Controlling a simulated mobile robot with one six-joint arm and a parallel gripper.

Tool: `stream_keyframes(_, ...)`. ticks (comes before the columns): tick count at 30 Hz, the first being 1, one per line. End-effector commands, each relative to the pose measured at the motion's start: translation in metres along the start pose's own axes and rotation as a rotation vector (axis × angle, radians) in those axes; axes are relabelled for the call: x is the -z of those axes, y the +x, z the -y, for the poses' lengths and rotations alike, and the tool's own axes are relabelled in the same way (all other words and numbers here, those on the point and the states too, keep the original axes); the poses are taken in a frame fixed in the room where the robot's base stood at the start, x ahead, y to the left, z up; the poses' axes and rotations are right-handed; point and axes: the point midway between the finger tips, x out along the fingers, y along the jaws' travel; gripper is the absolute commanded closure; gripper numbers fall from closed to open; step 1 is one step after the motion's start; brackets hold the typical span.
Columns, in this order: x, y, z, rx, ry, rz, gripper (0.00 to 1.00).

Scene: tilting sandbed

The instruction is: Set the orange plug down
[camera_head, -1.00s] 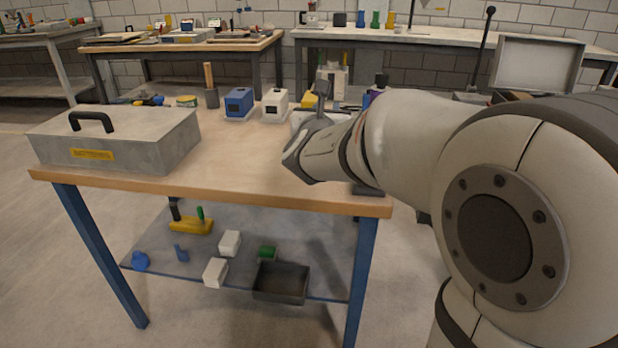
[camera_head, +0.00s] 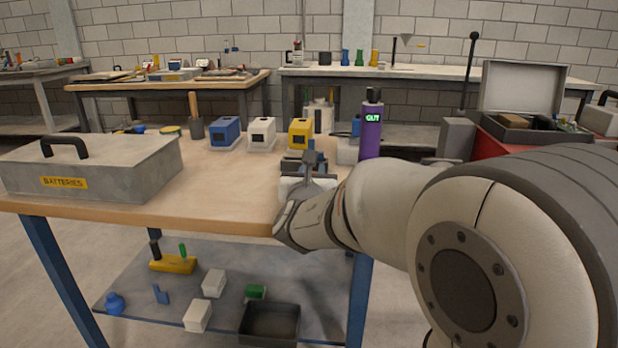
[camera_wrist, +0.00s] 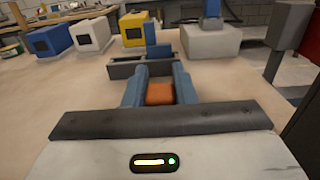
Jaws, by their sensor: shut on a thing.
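The orange plug (camera_wrist: 159,93) shows in the wrist view between the two blue fingers of my gripper (camera_wrist: 159,88). The gripper is shut on it, and only its upper, near part shows. I cannot tell whether its underside touches the wooden bench top (camera_head: 225,185). In the head view my arm hides the plug and most of my gripper, near the bench's right front part.
Just beyond the fingers is a dark fixture with a blue upright piece (camera_wrist: 158,51). Blue (camera_head: 225,132), white (camera_head: 262,134) and yellow (camera_head: 301,133) boxes stand behind. A purple cylinder (camera_head: 370,130) stands right. A grey batteries case (camera_head: 95,170) is left; mid-bench is clear.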

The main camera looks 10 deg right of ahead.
Motion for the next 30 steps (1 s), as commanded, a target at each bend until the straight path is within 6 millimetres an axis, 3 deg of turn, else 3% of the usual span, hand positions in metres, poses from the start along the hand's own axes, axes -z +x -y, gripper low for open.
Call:
stream_keyframes(9, 0.003, 0.000, -0.001, -0.001, 0.000, 0.001, 1.00)
stream_keyframes(10, 0.002, 0.000, -0.001, -0.001, 0.000, 0.000, 0.74)
stream_keyframes(17, 0.001, 0.000, -0.001, -0.002, 0.000, 0.000, 0.56)
stream_keyframes(28, -0.004, -0.001, -0.002, -0.003, 0.000, 0.000, 0.54)
stream_keyframes(30, -0.003, -0.012, -0.003, -0.005, -0.001, 0.000, 0.54)
